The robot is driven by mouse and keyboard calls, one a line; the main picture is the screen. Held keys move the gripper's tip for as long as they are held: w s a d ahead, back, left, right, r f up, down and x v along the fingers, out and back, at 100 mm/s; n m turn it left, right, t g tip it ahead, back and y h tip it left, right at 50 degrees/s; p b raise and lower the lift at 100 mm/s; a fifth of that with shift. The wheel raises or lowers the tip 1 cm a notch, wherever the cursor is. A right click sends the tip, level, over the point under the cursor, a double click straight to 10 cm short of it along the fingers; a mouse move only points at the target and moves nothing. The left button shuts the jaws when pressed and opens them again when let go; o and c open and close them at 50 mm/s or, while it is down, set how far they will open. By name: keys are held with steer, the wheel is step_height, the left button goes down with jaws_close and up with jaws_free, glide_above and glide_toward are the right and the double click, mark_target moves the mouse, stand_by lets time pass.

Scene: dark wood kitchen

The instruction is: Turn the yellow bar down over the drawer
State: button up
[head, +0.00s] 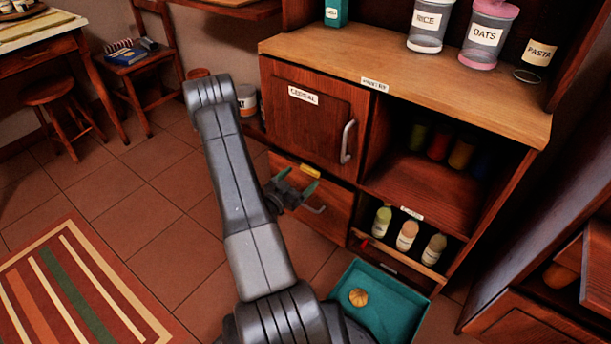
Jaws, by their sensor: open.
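The yellow bar (310,171) is small and lies along the seam between the cereal door and the drawer, roughly in line with the drawer's top edge. The wooden drawer (337,202) is under the cereal door and looks shut. Its metal handle (315,209) shows partly behind my gripper. My gripper (299,182) has green fingertips, is open and appears empty. It is in front of the drawer, just below and left of the bar in the picture. I cannot tell whether a finger touches the bar.
The cereal door (312,120) with its metal handle (347,141) is above the drawer. Open shelves with several bottles (407,235) are to the right. A teal bin (400,306) holding a round tan item (358,297) stands on the floor below.

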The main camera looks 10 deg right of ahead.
mark_target(309, 170)
steer(key=shift+x, duration=1.9)
steer(key=c, duration=1)
steer(key=shift+b, duration=0.3)
